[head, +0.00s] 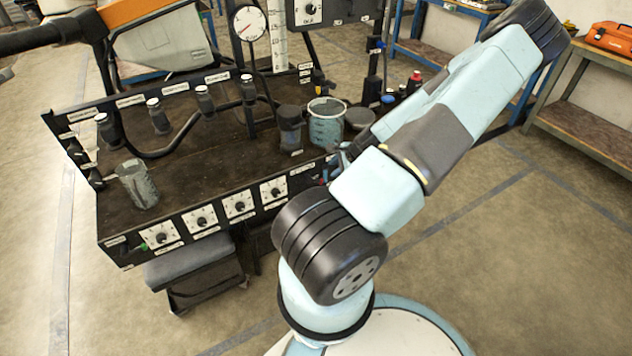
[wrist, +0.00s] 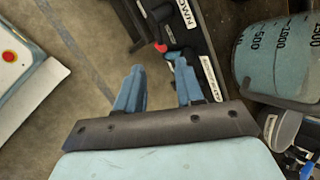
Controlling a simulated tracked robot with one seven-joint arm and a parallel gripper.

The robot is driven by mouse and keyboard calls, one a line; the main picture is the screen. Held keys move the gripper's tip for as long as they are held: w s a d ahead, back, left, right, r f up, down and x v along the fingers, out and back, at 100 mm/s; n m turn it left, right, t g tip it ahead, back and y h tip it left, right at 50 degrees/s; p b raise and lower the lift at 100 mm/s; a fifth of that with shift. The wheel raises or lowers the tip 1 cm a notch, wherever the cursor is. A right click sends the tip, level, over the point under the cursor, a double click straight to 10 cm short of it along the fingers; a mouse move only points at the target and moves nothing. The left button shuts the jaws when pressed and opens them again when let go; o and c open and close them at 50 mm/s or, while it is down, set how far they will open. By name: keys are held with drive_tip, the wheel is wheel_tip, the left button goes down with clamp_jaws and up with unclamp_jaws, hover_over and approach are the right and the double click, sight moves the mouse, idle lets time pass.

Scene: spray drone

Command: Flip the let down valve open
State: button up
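In the wrist view, a label (wrist: 186,14) on the dark bench edge seems to end in "DOWN", turned over. Beside it is a small red part (wrist: 160,47), with a small blue-teal part (wrist: 172,56) close by, likely the let down valve; its lever position is unclear. My gripper (wrist: 157,88) is open and empty, its two blue fingers apart, with these parts beyond the fingertips. No contact shows. In the head view, my gripper (head: 340,158) is mostly hidden behind my arm at the bench's right end, and the valve cannot be made out clearly.
The black bench (head: 220,155) carries a graduated beaker (head: 325,128), a dark-lidded jar (head: 290,135) and a glass jar (head: 137,188). Dial knobs (head: 238,205) line its front. The beaker also shows close right of my gripper in the wrist view (wrist: 278,55). Floor right of the bench is clear.

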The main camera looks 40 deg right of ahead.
sight(316, 181)
drive_tip(key=x, duration=1.3)
clamp_jaws()
drive_tip(key=shift+a+f, duration=0.1)
drive_tip(key=shift+a, duration=0.25)
drive_tip(key=shift+d, duration=0.3)
